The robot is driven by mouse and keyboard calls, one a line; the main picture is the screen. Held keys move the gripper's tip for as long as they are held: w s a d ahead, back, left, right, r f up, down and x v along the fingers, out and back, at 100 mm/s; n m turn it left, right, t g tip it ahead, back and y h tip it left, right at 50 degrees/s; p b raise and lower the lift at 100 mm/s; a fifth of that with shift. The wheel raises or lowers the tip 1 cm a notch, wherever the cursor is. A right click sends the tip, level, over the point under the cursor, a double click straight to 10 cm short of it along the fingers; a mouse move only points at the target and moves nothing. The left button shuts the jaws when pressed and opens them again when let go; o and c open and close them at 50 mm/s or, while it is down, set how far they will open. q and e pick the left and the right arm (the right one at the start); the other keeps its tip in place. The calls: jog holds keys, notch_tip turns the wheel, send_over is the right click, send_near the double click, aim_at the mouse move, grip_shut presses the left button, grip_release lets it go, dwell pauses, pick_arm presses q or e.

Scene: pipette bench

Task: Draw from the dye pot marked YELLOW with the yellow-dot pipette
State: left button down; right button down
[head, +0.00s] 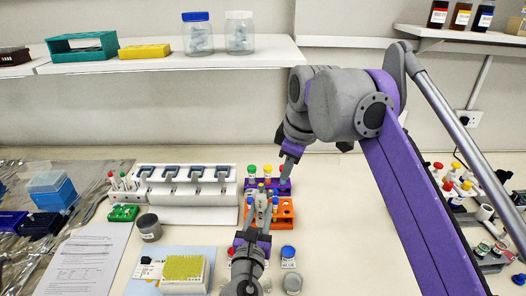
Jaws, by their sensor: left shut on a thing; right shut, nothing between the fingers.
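My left gripper (258,218) is at the front of the orange rack (285,212), shut on a pale, slim thing (262,194) that looks like a pipette. Its dot is too small to make out. My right gripper (284,172) is shut and empty at the purple rack (252,187), by the red-capped tube. A blue-lidded pot (288,253) stands right of my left wrist, and a red-lidded pot (231,251) is partly hidden left of it. I cannot make out a pot marked YELLOW; my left arm covers part of this area.
A yellow tip box (184,270) sits on a pale blue mat at front left. My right arm crosses the right side.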

aim_at(262, 185)
jog(key=w+a+r+n, duration=0.1)
jog(key=a+r+n, duration=0.3)
jog(key=a+n, duration=0.1)
jog(key=shift+g, duration=0.4)
jog(key=shift+a+f, duration=0.1)
jog(key=shift+f, duration=3.15)
jog(key=shift+x, duration=0.8)
jog(key=shift+v, duration=0.85)
jog(key=shift+w+r, duration=0.1)
jog(key=shift+r, duration=2.85)
pick_arm(q)
jog(key=shift+r, duration=0.1)
